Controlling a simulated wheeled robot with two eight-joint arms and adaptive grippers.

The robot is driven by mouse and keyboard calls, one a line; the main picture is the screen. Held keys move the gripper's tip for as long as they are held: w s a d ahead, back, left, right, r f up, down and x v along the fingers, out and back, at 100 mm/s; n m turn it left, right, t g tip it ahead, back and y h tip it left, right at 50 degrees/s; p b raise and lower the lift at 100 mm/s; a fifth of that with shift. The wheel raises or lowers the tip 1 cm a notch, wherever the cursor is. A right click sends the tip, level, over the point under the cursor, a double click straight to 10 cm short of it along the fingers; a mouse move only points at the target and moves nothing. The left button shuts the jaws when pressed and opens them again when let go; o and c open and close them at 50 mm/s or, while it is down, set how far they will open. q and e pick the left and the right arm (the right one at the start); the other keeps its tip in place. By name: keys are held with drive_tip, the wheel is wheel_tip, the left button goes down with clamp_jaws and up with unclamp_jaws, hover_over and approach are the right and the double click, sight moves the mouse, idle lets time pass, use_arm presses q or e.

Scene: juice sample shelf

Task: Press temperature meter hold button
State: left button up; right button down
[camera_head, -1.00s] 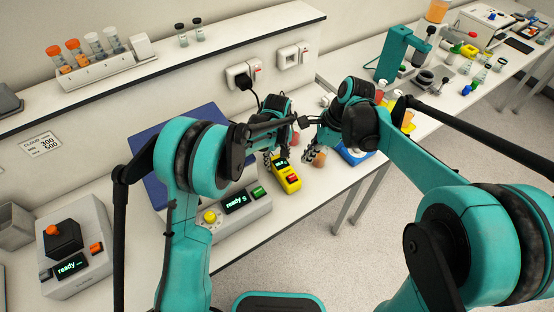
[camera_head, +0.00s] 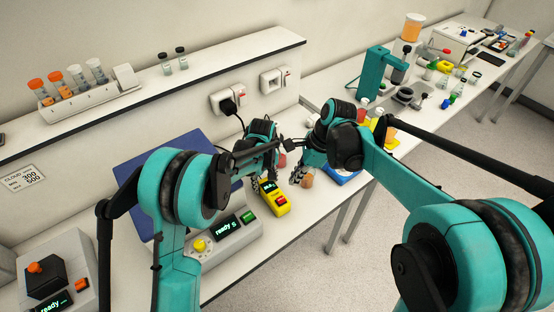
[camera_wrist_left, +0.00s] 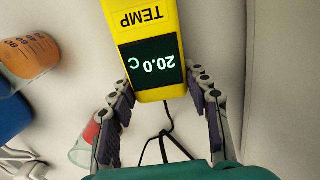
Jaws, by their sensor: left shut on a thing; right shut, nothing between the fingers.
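The yellow temperature meter (camera_head: 273,201) lies near the bench front, with a small dark display and a red button (camera_head: 282,199) on its face. In the left wrist view the meter (camera_wrist_left: 150,30) shows "TEMP" and 20.0 C, upside down. My left gripper (camera_head: 263,184) is shut on the meter's display end; its fingers flank it in the wrist view (camera_wrist_left: 163,98). My right gripper (camera_head: 299,174) is shut and empty, to the right of the meter, beside a beaker with orange-brown contents (camera_head: 307,181). The red button is outside the wrist view.
A grey device (camera_head: 230,237) reading "ready" stands just left of the meter, before a blue panel (camera_head: 150,190). Another "ready" device (camera_head: 78,270) is farther left. A blue-based item (camera_head: 343,176) and a teal stand (camera_head: 372,85) are to the right. A shelf (camera_head: 200,80) runs behind.

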drive_tip(key=s+r+n+t, duration=0.1)
drive_tip(key=s+n+t, duration=0.2)
drive_tip(key=n, duration=0.9)
drive_tip(key=s+d+r+n+t+y, duration=0.1)
drive_tip(key=s+n+t, duration=0.3)
drive_tip(key=n, duration=0.9)
drive_tip(key=shift+r, duration=0.4)
